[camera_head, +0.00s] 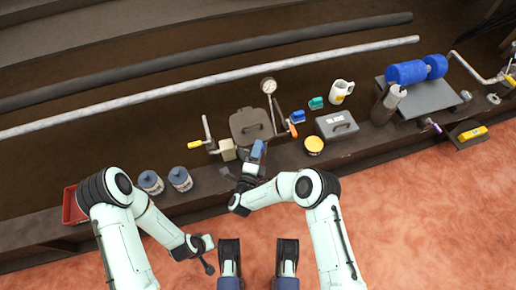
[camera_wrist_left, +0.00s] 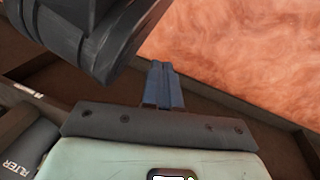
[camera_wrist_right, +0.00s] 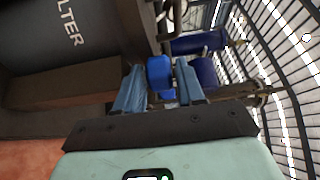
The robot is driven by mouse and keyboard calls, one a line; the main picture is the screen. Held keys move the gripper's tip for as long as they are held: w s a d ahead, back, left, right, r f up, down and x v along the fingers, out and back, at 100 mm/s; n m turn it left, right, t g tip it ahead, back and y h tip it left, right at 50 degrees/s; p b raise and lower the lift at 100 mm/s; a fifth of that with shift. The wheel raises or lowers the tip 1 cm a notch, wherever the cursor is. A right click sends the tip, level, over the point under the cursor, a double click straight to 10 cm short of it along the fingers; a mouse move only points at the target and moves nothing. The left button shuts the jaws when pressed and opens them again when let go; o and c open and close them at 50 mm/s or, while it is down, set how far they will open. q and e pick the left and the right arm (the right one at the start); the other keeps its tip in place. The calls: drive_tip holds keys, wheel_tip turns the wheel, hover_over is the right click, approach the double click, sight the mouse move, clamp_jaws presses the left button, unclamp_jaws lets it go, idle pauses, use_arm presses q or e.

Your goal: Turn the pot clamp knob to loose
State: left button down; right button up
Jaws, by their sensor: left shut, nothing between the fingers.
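The dark pot (camera_head: 250,125) with a lid stands on the bench. My right gripper (camera_head: 258,149) is at its front side, pointing toward the bench. In the right wrist view a blue knob (camera_wrist_right: 160,74) shows between the two parted fingers of my right gripper (camera_wrist_right: 158,88); a firm grip on it does not show. I cannot tell whether it is the pot clamp knob. In the head view the gripper hides that spot. My left gripper (camera_head: 208,268) is low over the floor, in front of the bench. Its fingers (camera_wrist_left: 163,85) are together and empty in the left wrist view.
A gauge (camera_head: 268,86), orange handle (camera_head: 292,129), crank (camera_head: 207,130) and grey box (camera_head: 336,124) surround the pot. A yellow-lidded jar (camera_head: 314,145) and white mug (camera_head: 341,90) stand to the right. Two blue-lidded jars (camera_head: 180,178) and a red tray (camera_head: 73,207) are left.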

clamp_jaws()
